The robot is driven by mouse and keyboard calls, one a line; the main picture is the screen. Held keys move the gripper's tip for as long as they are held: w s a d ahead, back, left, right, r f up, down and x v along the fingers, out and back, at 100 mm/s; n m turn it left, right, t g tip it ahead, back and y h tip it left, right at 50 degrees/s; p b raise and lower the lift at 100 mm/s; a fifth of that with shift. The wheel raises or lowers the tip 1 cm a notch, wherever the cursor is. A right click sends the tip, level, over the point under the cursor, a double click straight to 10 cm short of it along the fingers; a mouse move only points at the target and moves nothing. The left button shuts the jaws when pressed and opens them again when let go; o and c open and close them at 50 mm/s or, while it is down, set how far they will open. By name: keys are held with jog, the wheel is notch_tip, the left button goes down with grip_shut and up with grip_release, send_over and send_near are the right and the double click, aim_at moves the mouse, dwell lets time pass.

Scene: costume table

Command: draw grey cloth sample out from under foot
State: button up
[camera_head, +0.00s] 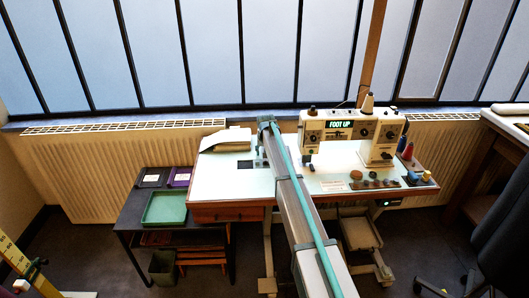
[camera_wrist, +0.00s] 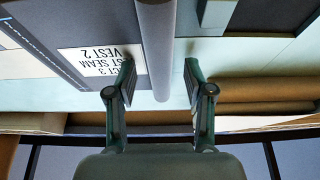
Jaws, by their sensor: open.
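The sewing machine (camera_head: 352,130) stands on the pale table with its display reading FOOT UP. Its foot area shows little detail. In the wrist view a dark grey flat piece, which looks like the grey cloth sample (camera_wrist: 262,14), lies on the pale top. It bears a white upside-down label (camera_wrist: 95,61) with "SEAM" and "VEST 2". A lighter grey rounded ridge or roll (camera_wrist: 155,40) runs over its middle. My gripper (camera_wrist: 158,64) is open, with one finger on each side of this ridge; contact is unclear. In the head view a dark patch (camera_head: 245,164) shows left of my arm.
A green tray (camera_head: 165,207) sits on the dark side table at left. Cones of thread (camera_head: 407,152) and small items stand at the table's right. A pale stack (camera_head: 228,139) lies at its back left. Radiators and windows close off the back.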

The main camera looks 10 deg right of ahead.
jog(key=shift+r, duration=0.15)
jog(key=v, duration=1.1)
jog(key=shift+s+r, duration=0.15)
jog(key=shift+r, duration=0.25)
